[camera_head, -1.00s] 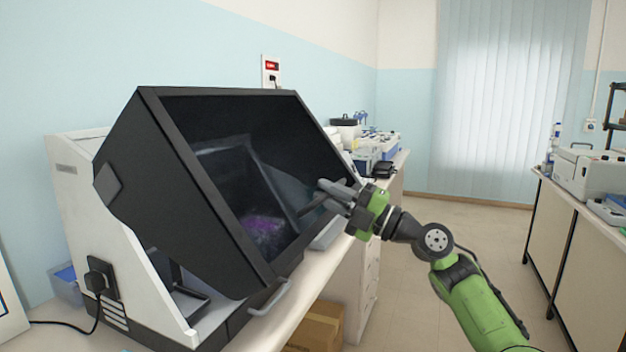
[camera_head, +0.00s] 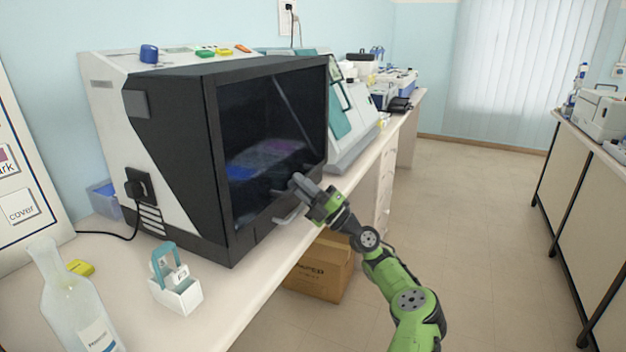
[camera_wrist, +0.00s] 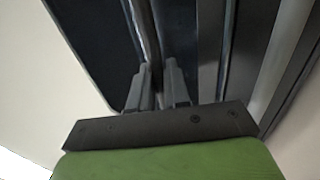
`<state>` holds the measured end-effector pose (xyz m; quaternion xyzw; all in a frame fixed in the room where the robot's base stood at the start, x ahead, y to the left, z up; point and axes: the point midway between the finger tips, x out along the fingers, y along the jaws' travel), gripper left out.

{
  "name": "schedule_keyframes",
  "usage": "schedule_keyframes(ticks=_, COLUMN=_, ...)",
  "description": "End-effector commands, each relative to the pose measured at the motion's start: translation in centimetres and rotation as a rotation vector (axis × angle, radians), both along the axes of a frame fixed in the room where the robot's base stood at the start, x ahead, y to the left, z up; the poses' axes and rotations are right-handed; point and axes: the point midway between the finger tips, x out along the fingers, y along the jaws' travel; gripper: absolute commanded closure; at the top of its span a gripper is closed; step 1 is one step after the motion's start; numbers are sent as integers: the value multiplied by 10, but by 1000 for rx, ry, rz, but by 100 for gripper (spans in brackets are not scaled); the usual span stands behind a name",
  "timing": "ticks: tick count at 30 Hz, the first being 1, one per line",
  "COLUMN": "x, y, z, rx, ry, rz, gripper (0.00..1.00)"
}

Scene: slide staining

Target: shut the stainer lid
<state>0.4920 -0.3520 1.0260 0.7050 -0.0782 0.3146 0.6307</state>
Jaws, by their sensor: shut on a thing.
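The stainer (camera_head: 110,110) stands on the left bench. Its black lid (camera_head: 168,130) with a dark window is down, with its front upright and its lower edge at the base; I see no clear gap. My gripper (camera_head: 296,190) is at the lower front of the lid, towards its right end. It is shut on a thin bar, the lid handle (camera_wrist: 147,35), which runs between the two fingers in the wrist view. The fingers hide part of the handle.
A white slide holder with a teal handle (camera_head: 176,285) and a clear bottle (camera_head: 72,300) stand on the bench at front left. Another instrument (camera_head: 350,130) stands beyond the stainer. A cardboard box (camera_head: 320,270) is under the bench. The aisle floor is clear.

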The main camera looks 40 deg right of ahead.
Motion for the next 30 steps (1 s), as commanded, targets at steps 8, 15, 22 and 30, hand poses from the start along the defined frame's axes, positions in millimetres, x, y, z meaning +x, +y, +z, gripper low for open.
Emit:
schedule_keyframes(ticks=8, x=6, y=5, z=7, rx=7, ry=-31, rz=-5, gripper=100)
schedule_keyframes(ticks=15, x=7, y=5, z=6, rx=8, ry=-28, rz=-6, gripper=100)
schedule_keyframes(ticks=22, x=8, y=5, z=3, rx=8, ry=-23, rz=-4, gripper=66)
schedule_keyframes(ticks=30, x=8, y=6, z=-1, rx=9, ry=-15, rz=1, gripper=66)
